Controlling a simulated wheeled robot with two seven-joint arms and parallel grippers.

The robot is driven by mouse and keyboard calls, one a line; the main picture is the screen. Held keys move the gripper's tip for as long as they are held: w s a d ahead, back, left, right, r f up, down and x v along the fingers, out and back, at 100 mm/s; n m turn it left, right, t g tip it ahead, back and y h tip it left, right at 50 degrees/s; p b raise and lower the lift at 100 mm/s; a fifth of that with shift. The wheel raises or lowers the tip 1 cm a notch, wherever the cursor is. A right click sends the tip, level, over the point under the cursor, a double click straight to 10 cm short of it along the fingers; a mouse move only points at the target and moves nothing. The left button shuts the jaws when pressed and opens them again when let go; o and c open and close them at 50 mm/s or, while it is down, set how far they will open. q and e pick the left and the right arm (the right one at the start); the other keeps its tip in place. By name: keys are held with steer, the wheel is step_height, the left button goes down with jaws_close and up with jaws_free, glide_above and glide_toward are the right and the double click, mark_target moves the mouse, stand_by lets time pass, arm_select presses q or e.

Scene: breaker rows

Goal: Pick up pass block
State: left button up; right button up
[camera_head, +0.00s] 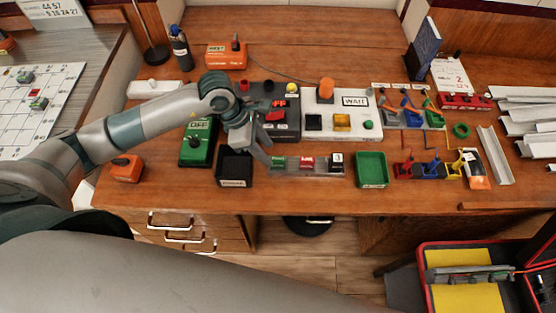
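A small green block (278,163) with a light label stands at the left end of a short row on a clear rack; its lettering is too small to read, so I cannot confirm it is the pass block. A red block (307,163) and a black-and-white block (336,161) stand to its right. My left gripper (264,152) points down just behind and to the left of the green block, seemingly apart from it. Its finger gap is not clear, and I see nothing held. My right gripper is not in view.
A black bin (235,168) stands left of the row, and a green tray (371,169) stands right of it. A green box marked OFF (198,143) is under my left arm. A white panel marked WAIT (341,120) stands behind. The desk front is mostly clear.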

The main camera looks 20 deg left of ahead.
mark_target(272, 158)
arm_select(q)
steer(key=shift+w+d+f+p, duration=0.1)
steer(key=shift+d+f+p, duration=0.05)
steer(key=shift+f+p, duration=0.25)
steer(key=p+x, duration=0.2)
steer(key=x, duration=0.1)
steer(key=shift+w+f, duration=0.15)
steer(key=shift+f, duration=0.5)
steer(key=shift+c, duration=0.7)
jaws_close()
